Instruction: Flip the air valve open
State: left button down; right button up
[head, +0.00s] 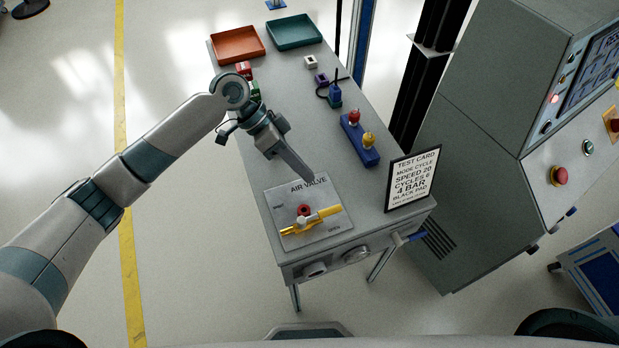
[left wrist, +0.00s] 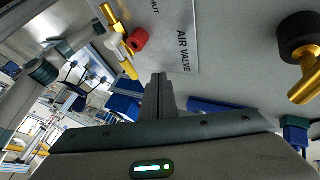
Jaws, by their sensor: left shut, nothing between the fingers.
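The air valve plate (head: 336,225) lies near the front end of the grey table, with SHUT and OPEN marked on it. The valve's yellow lever (head: 329,212) and a red knob (head: 304,210) sit on it. A yellow pipe piece runs beside the lever at lower left. My left gripper (head: 311,179) is shut and empty, its fingertips by the AIR VALVE lettering, on the far side of the valve and apart from the lever. In the left wrist view its fingers (left wrist: 160,88) point toward the plate (left wrist: 178,18), with the red knob (left wrist: 139,39) ahead and left. My right gripper is out of view.
A test card (head: 414,178) stands at the table's right edge. Orange (head: 237,57) and green (head: 294,45) trays are at the far end. A grey machine cabinet (head: 455,180) stands on the right.

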pick_arm(q)
jog(key=b+v, duration=0.1)
jog(key=v, duration=0.4)
jog(key=shift+w+a+r, duration=0.1)
jog(key=shift+w+r, duration=0.1)
jog(key=shift+w, duration=0.1)
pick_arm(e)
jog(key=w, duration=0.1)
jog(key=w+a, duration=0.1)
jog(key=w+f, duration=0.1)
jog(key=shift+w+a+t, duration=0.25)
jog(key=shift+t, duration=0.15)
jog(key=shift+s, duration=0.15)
